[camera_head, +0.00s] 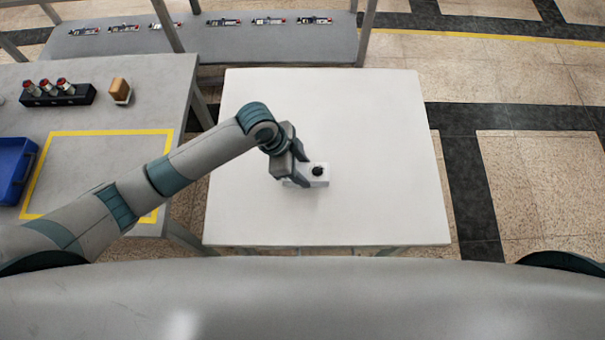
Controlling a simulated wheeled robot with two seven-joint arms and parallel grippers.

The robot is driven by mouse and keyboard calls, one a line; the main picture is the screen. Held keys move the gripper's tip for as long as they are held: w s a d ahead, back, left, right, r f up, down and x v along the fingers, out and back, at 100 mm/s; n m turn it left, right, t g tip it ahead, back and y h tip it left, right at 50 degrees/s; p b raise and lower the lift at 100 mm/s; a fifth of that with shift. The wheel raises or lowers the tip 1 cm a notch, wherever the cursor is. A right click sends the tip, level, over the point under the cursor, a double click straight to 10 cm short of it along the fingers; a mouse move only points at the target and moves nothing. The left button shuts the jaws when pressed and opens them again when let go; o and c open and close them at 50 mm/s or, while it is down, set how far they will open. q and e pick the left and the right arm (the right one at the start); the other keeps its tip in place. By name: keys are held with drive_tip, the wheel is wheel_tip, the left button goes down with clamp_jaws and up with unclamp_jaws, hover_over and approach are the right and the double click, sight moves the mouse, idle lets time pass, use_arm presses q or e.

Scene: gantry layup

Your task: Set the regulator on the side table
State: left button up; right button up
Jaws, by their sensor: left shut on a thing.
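The regulator (319,175) is a small white block with a black knob on top. It is over the middle of the white side table (390,130). My left gripper (300,174) reaches in from the left and is shut on the regulator's left side. I cannot tell from this view whether the regulator touches the tabletop or is held just above it. My right gripper is out of view.
A grey table (95,175) with a yellow-taped square stands left, holding a blue bin (14,168), a black rack with red-topped parts (58,94) and a brown block (120,89). A grey bench (265,45) with several small parts stands behind. The side table is otherwise clear.

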use_arm(q)
drive_tip(key=shift+f+p, duration=0.65)
drive_tip(key=shift+f, duration=1.3)
drive_tip(key=o, duration=1.3)
drive_tip(key=shift+f, duration=0.15)
drive_tip(key=shift+r, duration=0.2)
